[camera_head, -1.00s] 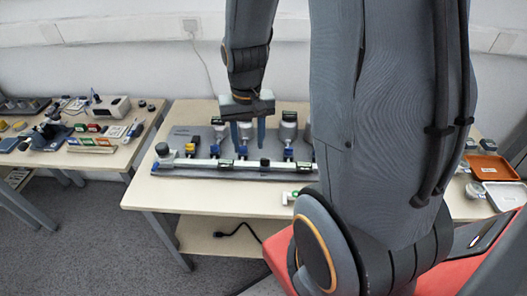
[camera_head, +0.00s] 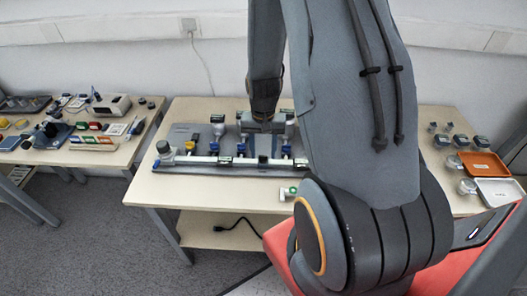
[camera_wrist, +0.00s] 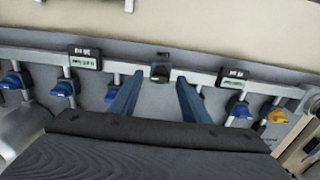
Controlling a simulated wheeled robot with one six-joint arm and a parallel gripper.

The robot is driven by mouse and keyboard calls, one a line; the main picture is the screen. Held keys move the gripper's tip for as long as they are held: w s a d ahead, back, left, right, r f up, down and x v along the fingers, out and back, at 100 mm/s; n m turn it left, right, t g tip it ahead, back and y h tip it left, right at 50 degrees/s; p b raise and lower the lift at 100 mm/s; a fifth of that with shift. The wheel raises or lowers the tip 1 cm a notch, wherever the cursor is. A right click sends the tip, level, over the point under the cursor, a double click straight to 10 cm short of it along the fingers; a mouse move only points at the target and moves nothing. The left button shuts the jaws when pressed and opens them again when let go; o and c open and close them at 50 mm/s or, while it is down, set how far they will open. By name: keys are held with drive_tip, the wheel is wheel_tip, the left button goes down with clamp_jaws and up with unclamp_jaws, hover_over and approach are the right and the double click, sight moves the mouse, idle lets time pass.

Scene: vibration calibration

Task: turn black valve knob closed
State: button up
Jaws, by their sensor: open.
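The black valve knob (camera_wrist: 160,71) sits on the pale pipe in the wrist view, near the picture's middle. The likely same black knob (camera_head: 262,160) shows on the front pipe in the head view. My gripper (camera_wrist: 160,82) is open, with one blue finger to each side of the knob's line. The fingers look empty, and I cannot tell whether they touch the knob. In the head view my gripper (camera_head: 262,144) is over the grey board (camera_head: 182,135), behind the front pipe; its fingers are hard to make out there.
Blue valves (camera_wrist: 64,88) and small displays (camera_wrist: 84,60) flank the knob closely. A yellow valve (camera_wrist: 277,115) is farther right in the wrist view. A white and green piece (camera_head: 288,193) lies at the table's front. Orange (camera_head: 482,164) and white (camera_head: 500,190) trays stand at right.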

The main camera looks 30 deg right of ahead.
drive_tip(key=shift+f, duration=0.5)
drive_tip(key=c, duration=1)
drive_tip(key=shift+c, duration=0.2)
